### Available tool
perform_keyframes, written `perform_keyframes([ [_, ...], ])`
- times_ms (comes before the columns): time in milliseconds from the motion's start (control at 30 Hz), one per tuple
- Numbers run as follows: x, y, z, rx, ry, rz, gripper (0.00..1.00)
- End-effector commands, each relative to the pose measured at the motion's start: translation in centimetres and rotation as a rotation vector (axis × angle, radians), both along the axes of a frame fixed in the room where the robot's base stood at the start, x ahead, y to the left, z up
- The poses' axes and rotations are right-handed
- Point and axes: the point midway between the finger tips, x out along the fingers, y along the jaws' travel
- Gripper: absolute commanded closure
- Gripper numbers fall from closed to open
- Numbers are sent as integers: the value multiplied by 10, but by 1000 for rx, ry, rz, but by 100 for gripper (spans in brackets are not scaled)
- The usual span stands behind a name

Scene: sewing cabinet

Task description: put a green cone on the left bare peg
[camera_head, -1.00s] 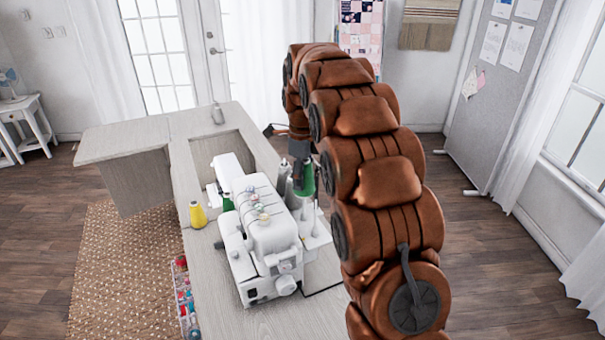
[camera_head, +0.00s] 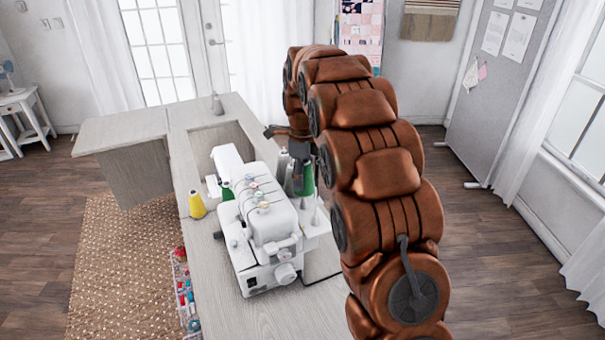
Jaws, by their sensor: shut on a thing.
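My gripper (camera_head: 302,178) is behind the white overlock machine (camera_head: 265,222), at its right side. It is shut on a green cone (camera_head: 309,181), which is partly hidden by the gripper and looks roughly upright. Grey cones (camera_head: 287,178) stand just left of the held cone. The white thread stand (camera_head: 318,225) shows at the machine's right rear, with thin pegs too small to tell apart. I cannot tell whether the cone touches a peg. Another green cone (camera_head: 227,191) stands left of the machine.
A yellow cone (camera_head: 197,205) stands on the table (camera_head: 213,285), left of the machine. A white sewing machine (camera_head: 226,163) is behind. A rack of coloured spools (camera_head: 186,293) is by the table's left edge. My arm covers the table's right side.

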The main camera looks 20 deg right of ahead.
Motion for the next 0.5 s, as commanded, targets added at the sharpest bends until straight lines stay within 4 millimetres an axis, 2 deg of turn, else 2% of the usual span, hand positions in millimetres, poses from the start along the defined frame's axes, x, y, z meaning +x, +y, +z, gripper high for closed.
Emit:
perform_keyframes([
  [300, 0, 0, -13, 0, 1, 0, 81],
  [500, 0, 0, -14, 0, 0, 0, 81],
])
